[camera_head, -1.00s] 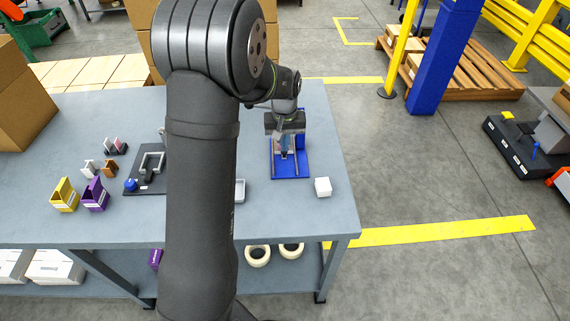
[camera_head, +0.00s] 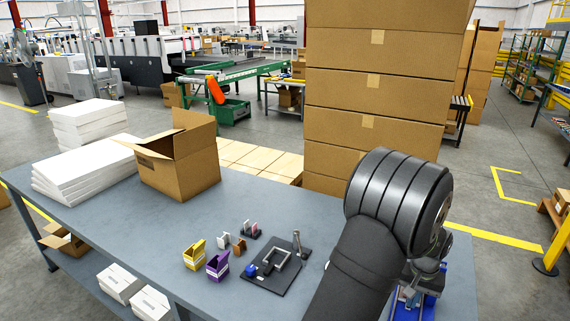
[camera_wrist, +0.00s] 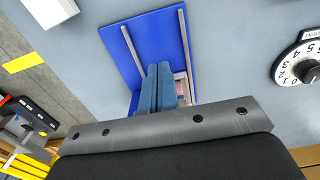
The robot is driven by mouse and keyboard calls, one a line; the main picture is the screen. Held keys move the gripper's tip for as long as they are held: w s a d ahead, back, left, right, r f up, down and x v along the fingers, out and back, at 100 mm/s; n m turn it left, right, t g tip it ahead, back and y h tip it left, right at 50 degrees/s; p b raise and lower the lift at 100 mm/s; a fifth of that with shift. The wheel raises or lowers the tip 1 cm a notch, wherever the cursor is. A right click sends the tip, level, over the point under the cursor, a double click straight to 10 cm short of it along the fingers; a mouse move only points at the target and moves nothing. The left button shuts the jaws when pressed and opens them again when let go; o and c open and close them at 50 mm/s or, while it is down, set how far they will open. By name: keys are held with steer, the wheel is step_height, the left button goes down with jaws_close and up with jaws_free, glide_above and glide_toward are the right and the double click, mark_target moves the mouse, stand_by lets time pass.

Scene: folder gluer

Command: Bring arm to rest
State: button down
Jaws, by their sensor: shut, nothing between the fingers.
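My gripper (camera_wrist: 159,88) shows in the wrist view with its two blue-grey fingers shut together and nothing between them. It is above a blue tray (camera_wrist: 122,52) with metal side rails on the grey table. A small item, partly hidden by the fingers, lies on the tray. In the head view my arm covers most of the gripper, and only part of the blue tray (camera_head: 429,306) shows at the lower right.
A black fixture (camera_head: 277,269), a yellow holder (camera_head: 195,255) and a purple holder (camera_head: 218,266) stand on the table (camera_head: 130,222). An open carton (camera_head: 185,165) and white stacks (camera_head: 85,165) are to the left. Tall cartons (camera_head: 375,90) rise behind. A numbered dial (camera_wrist: 305,62) is beside the tray.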

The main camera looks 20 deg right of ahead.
steer(key=shift+f, duration=1.55)
step_height(320, 180, up, 7)
step_height(320, 180, down, 7)
steer(key=shift+w+d, duration=0.2)
steer(key=s+a, duration=0.6)
steer(key=shift+s+a+r, duration=0.15)
steer(key=shift+r, duration=0.25)
steer(key=shift+s+a+r, duration=0.1)
steer(key=shift+r, duration=0.85)
steer(key=c, duration=2.1)
jaws_free()
